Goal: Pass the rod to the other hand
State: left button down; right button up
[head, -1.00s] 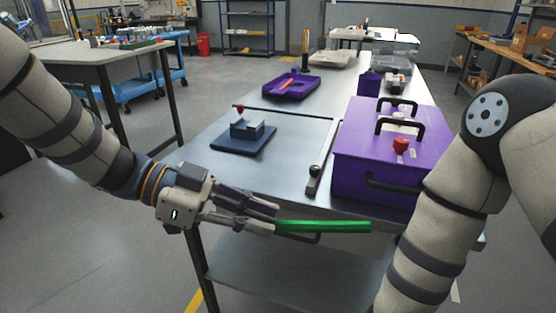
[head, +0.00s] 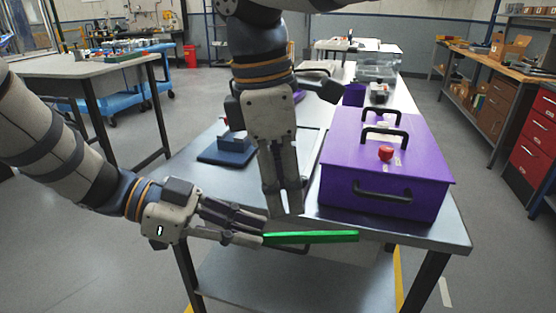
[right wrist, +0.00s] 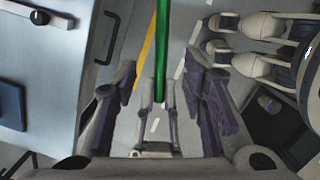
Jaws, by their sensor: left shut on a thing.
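The green rod (head: 312,237) lies level in the air in front of the table edge. My left gripper (head: 262,230) is shut on its left end in the head view. My right gripper (head: 283,212) points down, with its fingertips just above the rod near that end. In the right wrist view, my right gripper (right wrist: 160,75) has its fingers spread apart, and the rod (right wrist: 163,45) shows between them. Whether they touch it is not clear.
A purple box (head: 385,165) with black handles and a red knob stands on the metal table (head: 440,235), just right of my right gripper. The space before the table is clear.

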aim_at(296, 238)
jog(key=f, duration=0.5)
jog(key=d+f, duration=0.1)
jog(key=f, duration=0.2)
jog(key=shift+d, duration=0.1)
grip_shut()
pick_arm(q)
jog(key=c, duration=1.5)
grip_release()
jog(key=shift+a, duration=0.1)
